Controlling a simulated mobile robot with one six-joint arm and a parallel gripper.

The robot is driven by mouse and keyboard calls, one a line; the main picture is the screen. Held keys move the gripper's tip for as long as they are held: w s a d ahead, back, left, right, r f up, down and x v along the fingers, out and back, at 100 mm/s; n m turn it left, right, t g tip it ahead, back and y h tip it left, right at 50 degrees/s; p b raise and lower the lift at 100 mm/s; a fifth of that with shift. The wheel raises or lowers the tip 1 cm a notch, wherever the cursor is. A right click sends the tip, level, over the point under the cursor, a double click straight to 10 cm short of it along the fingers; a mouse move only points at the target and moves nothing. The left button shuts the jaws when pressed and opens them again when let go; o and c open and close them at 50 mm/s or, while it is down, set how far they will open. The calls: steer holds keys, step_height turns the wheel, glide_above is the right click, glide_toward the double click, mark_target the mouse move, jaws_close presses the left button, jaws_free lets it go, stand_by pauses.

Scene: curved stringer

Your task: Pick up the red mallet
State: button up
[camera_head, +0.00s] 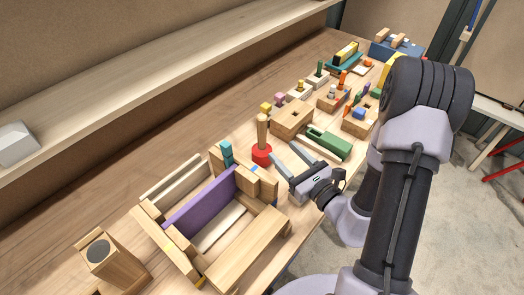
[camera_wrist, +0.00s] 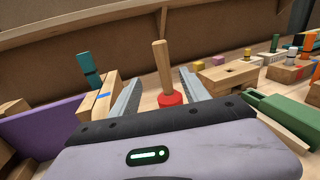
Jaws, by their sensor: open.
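The red mallet has a red round head (camera_head: 262,155) resting on the bench and a wooden handle (camera_head: 262,130) pointing up. In the wrist view its head (camera_wrist: 170,99) and upright handle (camera_wrist: 162,68) show beyond the fingers, between them as seen from the wrist. My gripper (camera_head: 282,150) is open and empty, with its two grey fingers spread toward the mallet. In the wrist view the gripper (camera_wrist: 160,92) has one finger on each side of the mallet's head. I cannot tell whether either finger touches it.
A wooden frame with a purple board (camera_head: 200,205) and a teal peg (camera_head: 227,152) stands close on the left. A green block (camera_head: 330,142) and a wooden box (camera_head: 292,119) are close on the right. Several small toys line the bench further back. Bare bench lies behind the mallet.

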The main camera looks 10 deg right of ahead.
mark_target(265, 129)
steer(key=b+x, duration=0.1)
steer(key=x, duration=0.5)
steer(key=shift+w+a, duration=0.15)
steer(key=shift+w, duration=0.05)
steer(key=x, duration=0.2)
steer(key=b+x, duration=0.1)
steer(key=x, duration=0.3)
steer(key=shift+w+d+r, duration=0.2)
steer(key=shift+w+d, duration=0.1)
steer(key=shift+d, duration=0.05)
jaws_close()
stand_by(0.5)
